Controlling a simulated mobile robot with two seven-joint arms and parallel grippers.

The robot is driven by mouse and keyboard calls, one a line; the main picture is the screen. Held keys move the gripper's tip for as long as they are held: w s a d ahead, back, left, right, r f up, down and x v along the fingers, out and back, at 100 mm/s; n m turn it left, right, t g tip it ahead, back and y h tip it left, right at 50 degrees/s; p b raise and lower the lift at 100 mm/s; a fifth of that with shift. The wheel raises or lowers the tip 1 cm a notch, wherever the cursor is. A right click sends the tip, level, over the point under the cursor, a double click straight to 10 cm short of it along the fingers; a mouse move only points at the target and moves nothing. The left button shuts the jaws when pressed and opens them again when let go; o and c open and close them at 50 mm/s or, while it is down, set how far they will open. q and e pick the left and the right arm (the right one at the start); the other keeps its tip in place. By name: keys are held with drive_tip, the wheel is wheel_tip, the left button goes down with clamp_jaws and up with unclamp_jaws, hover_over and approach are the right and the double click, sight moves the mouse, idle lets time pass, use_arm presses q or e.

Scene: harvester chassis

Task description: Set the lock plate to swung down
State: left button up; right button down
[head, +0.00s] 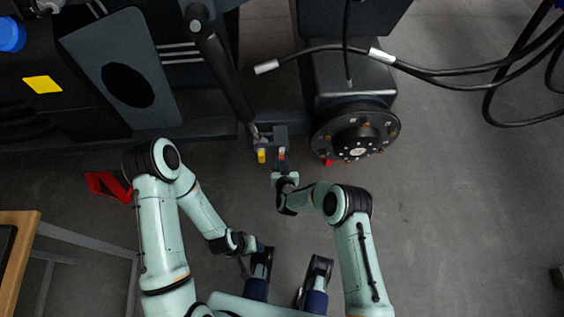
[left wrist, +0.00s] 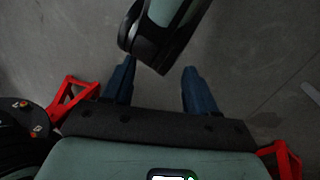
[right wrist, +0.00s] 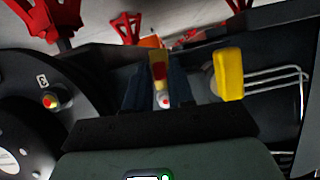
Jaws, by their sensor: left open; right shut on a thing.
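A small dark bracket (head: 268,143) sits at the foot of the dark cylinder, with a yellow tab (head: 262,156) and a red-tipped tab (head: 282,155) beside it. The red-tipped tab looks like part of the lock plate; the plate's own shape and tilt are hard to make out. My right gripper (head: 283,168) is shut on the red-tipped tab. In the right wrist view the red and yellow tip (right wrist: 159,70) shows between the fingers, and the yellow tab (right wrist: 229,75) stands apart to the right. My left gripper (left wrist: 158,75) is open and empty over the floor.
The dark cylinder (head: 222,65) slopes up from the bracket. A round bolted hub (head: 357,133) is close right of my right gripper. Cables (head: 430,75) run above. Red stands (left wrist: 72,95) show in the left wrist view. A wooden table (head: 18,250) is at lower left.

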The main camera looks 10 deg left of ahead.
drive_tip(key=c, duration=1.1)
unclamp_jaws()
use_arm(q)
drive_tip(key=shift+r, duration=0.1)
use_arm(e)
drive_tip(key=shift+s+r, duration=0.1)
drive_tip(key=shift+s+d+r, duration=0.15)
drive_tip(key=shift+s, duration=0.2)
use_arm(q)
drive_tip(key=shift+g+h, duration=0.3)
drive_tip(key=shift+g, duration=0.4)
drive_tip(key=s+r+p, duration=0.1)
drive_tip(key=s+d+r+p, duration=0.1)
drive_tip(key=s+r+p, duration=0.1)
drive_tip(key=s, duration=0.1)
drive_tip(key=shift+d+r, duration=0.3)
drive_tip(key=shift+r, duration=0.1)
use_arm(e)
drive_tip(key=v, duration=1.2)
drive_tip(key=shift+s+d+r, duration=0.1)
drive_tip(key=shift+s+r, duration=0.05)
